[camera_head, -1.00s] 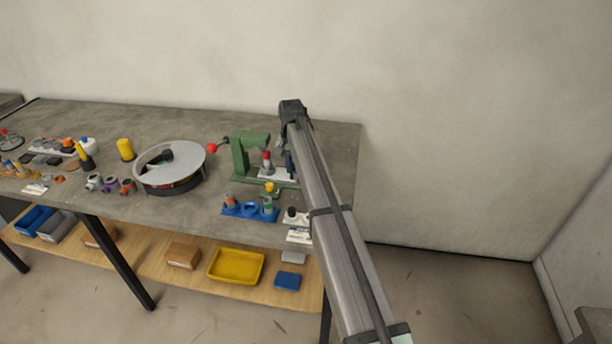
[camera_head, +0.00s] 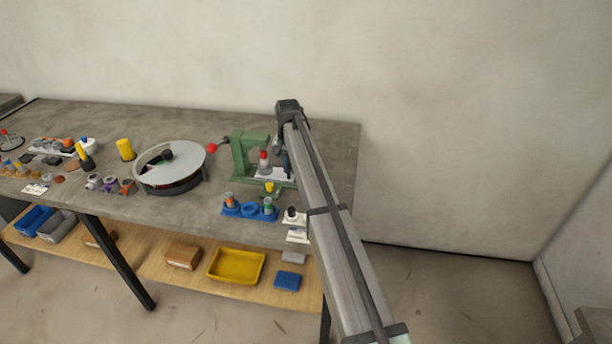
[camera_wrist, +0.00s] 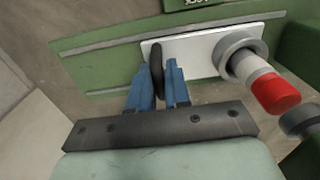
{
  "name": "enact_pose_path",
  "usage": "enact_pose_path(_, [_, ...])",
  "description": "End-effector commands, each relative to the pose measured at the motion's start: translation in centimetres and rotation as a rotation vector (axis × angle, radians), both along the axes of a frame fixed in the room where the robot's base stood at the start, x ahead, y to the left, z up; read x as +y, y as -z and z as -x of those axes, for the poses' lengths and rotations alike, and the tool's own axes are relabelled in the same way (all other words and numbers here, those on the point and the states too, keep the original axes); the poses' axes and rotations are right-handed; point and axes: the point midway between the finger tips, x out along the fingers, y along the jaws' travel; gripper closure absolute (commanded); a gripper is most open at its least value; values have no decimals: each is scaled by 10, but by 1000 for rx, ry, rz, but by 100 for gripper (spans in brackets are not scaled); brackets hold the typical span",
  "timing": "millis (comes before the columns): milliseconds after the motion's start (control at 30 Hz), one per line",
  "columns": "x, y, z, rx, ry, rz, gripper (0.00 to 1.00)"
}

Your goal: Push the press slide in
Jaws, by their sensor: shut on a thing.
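The green press (camera_head: 240,157) stands near the right end of the bench. Its white slide plate (camera_wrist: 195,50) lies on the green base (camera_wrist: 105,68) and carries a grey collar with a red-topped part (camera_wrist: 275,92); the red top also shows by the press in the head view (camera_head: 263,156). My gripper (camera_wrist: 158,75) has its blue fingers shut on the dark upright handle (camera_wrist: 156,62) at the slide's outer end. In the head view my gripper (camera_head: 286,163) is mostly hidden behind my arm.
A red ball (camera_head: 212,148) on a lever sticks out left of the press. A round grey turntable (camera_head: 190,157) stands further left. A blue fixture (camera_head: 249,210) with several parts sits in front of the press. Bare bench lies behind.

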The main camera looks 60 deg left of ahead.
Motion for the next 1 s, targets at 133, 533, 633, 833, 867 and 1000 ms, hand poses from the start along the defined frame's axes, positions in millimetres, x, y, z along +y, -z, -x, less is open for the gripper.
enact_pose_path(133, [1,0,1,-1,0,-1,79])
enact_pose_path(533, [1,0,1,0,0,0,62])
enact_pose_path(633, [1,-2,1,0,0,0,62])
enact_pose_path(833, [1,-14,1,-1,0,-1,62])
enact_pose_path(867, [1,-17,1,-1,0,-1,62])
enact_pose_path(1000, [1,-28,1,0,0,0,62])
